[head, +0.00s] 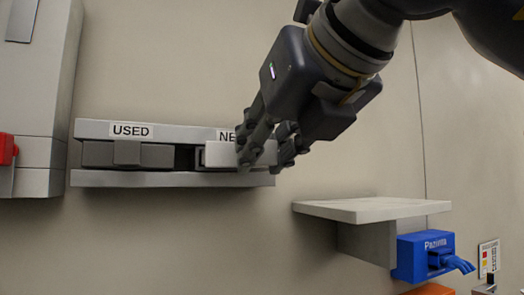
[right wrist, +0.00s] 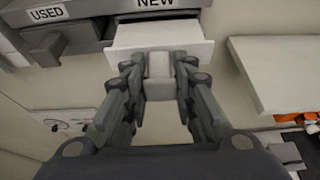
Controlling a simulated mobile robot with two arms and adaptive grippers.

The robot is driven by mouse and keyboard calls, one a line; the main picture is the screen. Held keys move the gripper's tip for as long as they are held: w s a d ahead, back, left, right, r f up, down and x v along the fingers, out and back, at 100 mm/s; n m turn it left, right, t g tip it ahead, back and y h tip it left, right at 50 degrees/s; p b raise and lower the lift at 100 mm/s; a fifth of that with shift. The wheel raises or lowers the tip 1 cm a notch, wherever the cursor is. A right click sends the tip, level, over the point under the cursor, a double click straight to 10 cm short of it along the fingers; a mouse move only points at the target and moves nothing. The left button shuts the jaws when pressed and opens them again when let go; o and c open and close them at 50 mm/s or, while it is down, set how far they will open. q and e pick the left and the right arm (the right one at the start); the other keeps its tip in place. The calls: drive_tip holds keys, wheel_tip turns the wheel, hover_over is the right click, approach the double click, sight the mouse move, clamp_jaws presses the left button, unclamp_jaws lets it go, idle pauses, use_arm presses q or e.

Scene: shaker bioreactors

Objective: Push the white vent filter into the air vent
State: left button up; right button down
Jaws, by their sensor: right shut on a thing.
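The white vent filter (head: 226,154) is at the NEW slot of a grey wall-mounted holder (head: 170,180). My right gripper (head: 266,158) is shut on the filter's front handle. In the right wrist view, the filter (right wrist: 160,37) shows as a wide white block sticking out below the NEW label, with its handle (right wrist: 159,72) between my fingers (right wrist: 160,82). How deep it sits in the slot cannot be told. A grey filter (head: 127,154) sits in the USED slot to the left. I see no opening clearly marked as the air vent. My left gripper is not in view.
A white shelf (head: 370,209) juts from the wall at lower right, with a blue Pazinta box (head: 422,258) beside it. A tall grey cabinet (head: 45,80) with a red part (head: 7,149) stands at the left. The wall below the holder is bare.

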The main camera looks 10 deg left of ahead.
drive_tip(key=shift+s+d, duration=0.2)
drive_tip(key=shift+s, duration=0.1)
drive_tip(key=shift+s+d+b, duration=0.4)
drive_tip(key=shift+s+d, duration=0.05)
drive_tip(key=shift+s, duration=0.2)
drive_tip(key=shift+s+d+b, duration=0.4)
drive_tip(key=shift+s, duration=0.2)
